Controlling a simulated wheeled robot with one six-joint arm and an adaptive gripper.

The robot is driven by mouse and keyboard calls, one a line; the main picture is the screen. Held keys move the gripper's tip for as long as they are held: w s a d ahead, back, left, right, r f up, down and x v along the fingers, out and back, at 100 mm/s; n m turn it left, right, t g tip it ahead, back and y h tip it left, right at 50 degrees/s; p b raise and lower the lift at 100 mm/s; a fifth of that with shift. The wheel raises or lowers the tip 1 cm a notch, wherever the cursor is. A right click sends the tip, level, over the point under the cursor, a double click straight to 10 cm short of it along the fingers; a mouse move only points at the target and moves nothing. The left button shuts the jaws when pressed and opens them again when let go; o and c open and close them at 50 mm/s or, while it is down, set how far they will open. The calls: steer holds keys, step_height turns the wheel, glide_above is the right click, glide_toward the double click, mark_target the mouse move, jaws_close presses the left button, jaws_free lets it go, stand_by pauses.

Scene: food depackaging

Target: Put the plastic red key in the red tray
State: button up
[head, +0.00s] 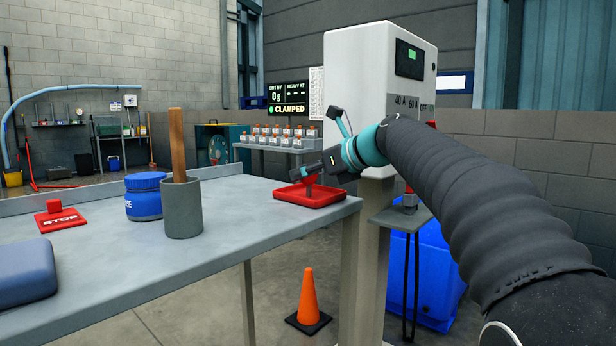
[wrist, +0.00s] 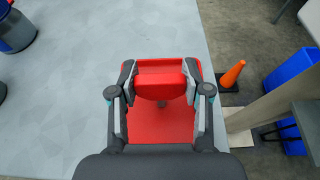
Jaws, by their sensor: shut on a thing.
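The red key (wrist: 160,84) is between the fingers of my gripper (wrist: 160,90) in the wrist view, and the gripper is shut on it. The red tray (wrist: 160,128) lies under the key and gripper, on the corner of the grey table. In the head view the red tray (head: 325,196) sits at the table's right end, with my gripper (head: 312,178) above it. The red key (head: 311,181) shows there as a small red part at the fingertips. Whether the key touches the tray floor cannot be told.
A grey cup (head: 182,212) with a wooden handle, a blue jar (head: 144,204) and a red STOP block (head: 55,218) stand on the table (head: 240,225). A white cabinet (head: 360,80) stands behind my arm. An orange cone (head: 308,295) is on the floor.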

steer(key=o, duration=1.1)
steer(key=shift+o, duration=0.2)
steer(key=shift+s+d+r, duration=0.1)
steer(key=shift+d+r, duration=0.1)
steer(key=p+v, duration=0.1)
steer(key=v, duration=1)
steer(key=shift+s+d, duration=0.2)
steer(key=shift+s, duration=0.05)
